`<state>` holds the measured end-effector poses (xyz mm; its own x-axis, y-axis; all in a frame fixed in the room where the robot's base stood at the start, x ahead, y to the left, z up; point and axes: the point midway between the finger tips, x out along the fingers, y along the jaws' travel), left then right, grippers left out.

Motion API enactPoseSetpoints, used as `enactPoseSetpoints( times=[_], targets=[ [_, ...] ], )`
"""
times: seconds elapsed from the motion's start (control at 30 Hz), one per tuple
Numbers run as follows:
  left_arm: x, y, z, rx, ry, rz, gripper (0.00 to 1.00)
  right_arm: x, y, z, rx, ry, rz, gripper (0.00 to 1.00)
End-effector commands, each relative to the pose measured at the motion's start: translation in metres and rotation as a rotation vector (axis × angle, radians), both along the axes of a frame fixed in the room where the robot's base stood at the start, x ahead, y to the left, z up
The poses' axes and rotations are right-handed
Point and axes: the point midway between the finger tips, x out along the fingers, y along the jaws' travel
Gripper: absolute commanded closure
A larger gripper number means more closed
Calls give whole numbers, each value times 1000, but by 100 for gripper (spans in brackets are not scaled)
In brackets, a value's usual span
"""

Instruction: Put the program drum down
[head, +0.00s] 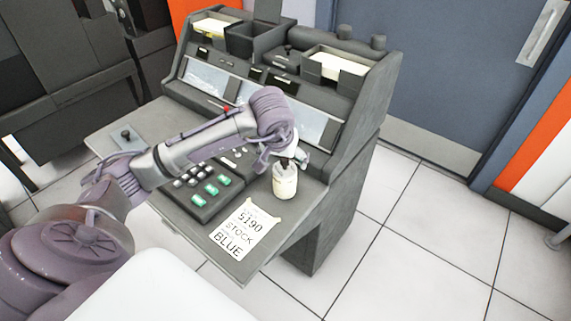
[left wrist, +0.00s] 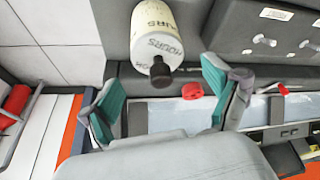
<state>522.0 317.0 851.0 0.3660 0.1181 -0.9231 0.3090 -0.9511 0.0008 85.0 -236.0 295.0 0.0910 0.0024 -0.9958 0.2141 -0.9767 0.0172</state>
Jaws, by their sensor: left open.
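The program drum, a pale cylinder with printed lettering and a dark knob on top (head: 285,182), stands upright on the machine's desk near its right edge. In the left wrist view the drum (left wrist: 158,32) shows at the top, with "HOURS" legible on its side and its dark knob pointing toward the gripper. My left gripper (head: 296,155) is just behind and above the drum in the head view. Its two green-padded fingers (left wrist: 160,97) are spread apart with nothing held between them. The drum lies beyond the fingertips. My right gripper is not in view.
The grey card machine (head: 347,150) has a desk with a keypad of green and white keys (head: 205,182). A paper note reading "5190 STOCK BLUE" (head: 240,232) lies at the front of the desk. Card hoppers (head: 335,66) sit on top. Tiled floor is clear to the right.

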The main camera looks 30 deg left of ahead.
Motion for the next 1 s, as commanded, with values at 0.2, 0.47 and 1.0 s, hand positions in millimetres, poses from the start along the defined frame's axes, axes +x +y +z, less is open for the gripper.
enactPoseSetpoints(
  times=[0.2,0.47,1.0],
  targets=[
    [-16,-5,44,3,-4,-1,11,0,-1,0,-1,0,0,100],
    [-27,-9,68,1,0,-1,11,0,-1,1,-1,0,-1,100],
    [-28,-9,70,1,1,0,11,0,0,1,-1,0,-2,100]
  ],
)
